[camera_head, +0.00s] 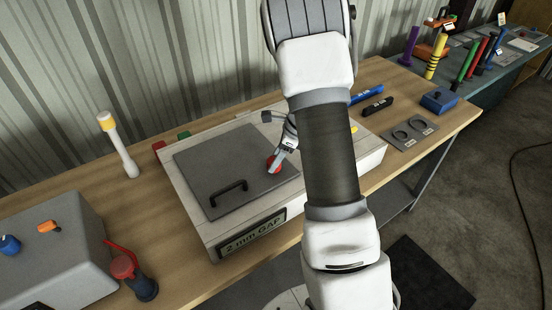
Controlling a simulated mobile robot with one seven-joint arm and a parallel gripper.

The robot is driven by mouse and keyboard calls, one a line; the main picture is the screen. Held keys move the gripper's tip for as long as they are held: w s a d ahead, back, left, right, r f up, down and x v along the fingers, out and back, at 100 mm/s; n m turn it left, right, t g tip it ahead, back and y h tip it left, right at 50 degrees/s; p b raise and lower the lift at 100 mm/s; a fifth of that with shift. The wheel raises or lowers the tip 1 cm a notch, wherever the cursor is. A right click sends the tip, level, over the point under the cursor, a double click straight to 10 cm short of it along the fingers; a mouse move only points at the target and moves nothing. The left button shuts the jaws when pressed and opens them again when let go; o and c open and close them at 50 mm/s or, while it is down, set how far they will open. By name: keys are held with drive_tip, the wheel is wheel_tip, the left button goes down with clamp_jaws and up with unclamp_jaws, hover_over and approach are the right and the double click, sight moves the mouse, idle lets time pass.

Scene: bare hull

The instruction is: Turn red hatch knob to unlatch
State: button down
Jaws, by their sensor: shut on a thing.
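The red hatch knob (271,166) sits near the right edge of the grey hatch lid (215,160). The lid lies flat on a white box and has a black handle (229,193) at its front. My gripper (277,165) reaches down to the knob from the upper right and is shut on it. The gripper covers part of the knob, and my arm hides the right part of the box. The knob's turn angle cannot be told.
A white post with a yellow top (119,145) stands left of the box. A grey housing (50,255) and a red-and-dark plug (132,275) are at front left.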

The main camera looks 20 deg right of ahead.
drive_tip(key=n, duration=0.2)
drive_tip(key=n+g+b, duration=0.1)
drive_tip(key=n, duration=0.1)
drive_tip(key=shift+w+d+n+g+y, duration=0.1)
drive_tip(key=shift+w+n+g+y, duration=0.1)
drive_tip(key=shift+n+g+y, duration=0.15)
drive_tip(key=n+g, duration=0.1)
drive_tip(key=n, duration=0.2)
drive_tip(key=shift+w+n, duration=0.1)
drive_tip(key=shift+n, duration=0.25)
drive_tip(key=n+g+b, duration=0.1)
drive_tip(key=n+g, duration=0.1)
drive_tip(key=n, duration=0.2)
drive_tip(key=shift+w+n, duration=0.1)
drive_tip(key=shift+n, duration=0.2)
drive_tip(key=n+h, duration=0.1)
drive_tip(key=n, duration=0.1)
drive_tip(key=n+g, duration=0.1)
drive_tip(key=n, duration=0.1)
drive_tip(key=shift+n+h, duration=0.35)
drive_tip(key=shift+n, duration=0.05)
drive_tip(key=shift+c, duration=1.3)
unclamp_jaws()
drive_tip(key=shift+a, duration=0.2)
